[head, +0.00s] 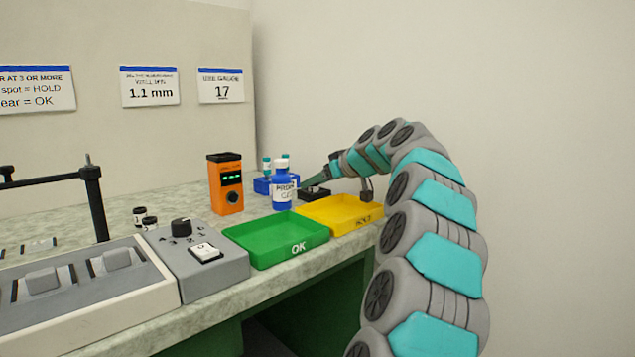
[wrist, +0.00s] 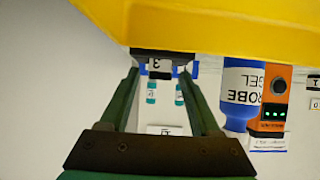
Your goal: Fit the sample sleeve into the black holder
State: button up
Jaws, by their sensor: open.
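My gripper (head: 316,183) reaches down to the far end of the bench, behind the yellow tray. In the wrist view my gripper (wrist: 158,78) is open, with two dark green fingers apart and nothing clearly held. A low black block (head: 314,194), which looks like the black holder, sits just below the fingertips. In the wrist view this block (wrist: 152,54) lies at the fingertips, partly cut off by the yellow tray. Teal-capped vials (head: 267,163) stand in a blue rack (head: 262,186); they show between the fingers in the wrist view (wrist: 151,92). I cannot tell which thing is the sample sleeve.
A blue PROBE GEL bottle (head: 283,190) stands close left of my gripper. The yellow tray (head: 341,214) and green OK tray (head: 277,238) line the front edge. An orange device (head: 226,184), a grey switch box (head: 197,262) and small black-capped jars (head: 149,223) stand further left.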

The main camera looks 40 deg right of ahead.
jog(key=shift+r+p, duration=0.25)
jog(key=shift+p, duration=0.05)
jog(key=v, duration=1.2)
jog(key=shift+b, duration=0.45)
jog(key=shift+f, duration=0.15)
